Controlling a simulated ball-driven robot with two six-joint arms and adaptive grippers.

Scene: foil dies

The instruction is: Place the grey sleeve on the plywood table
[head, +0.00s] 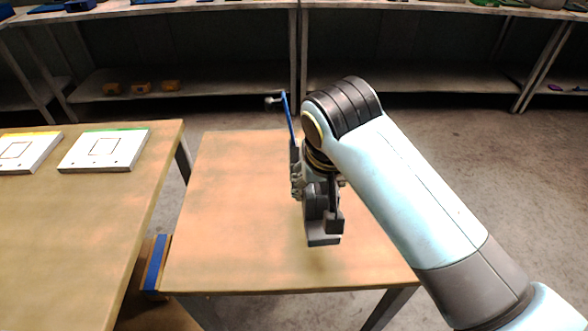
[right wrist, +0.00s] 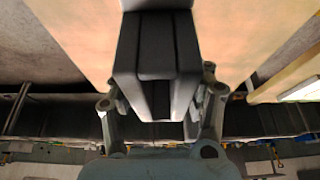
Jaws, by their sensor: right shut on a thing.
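The plywood table (head: 235,225) stands in the middle of the head view, its top largely bare. My right gripper (head: 324,215) is over its right half, pointing down. It is shut on the grey sleeve (head: 321,240), whose lower end shows below the fingers. In the right wrist view the dark grey sleeve (right wrist: 157,45) sits between the finger pads, with the pale table top behind it. I cannot tell whether the sleeve touches the table. My left gripper is not in view.
Another wooden table (head: 75,215) at left bears white cards (head: 104,150). Shelves (head: 190,82) line the back. The table's left half is clear.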

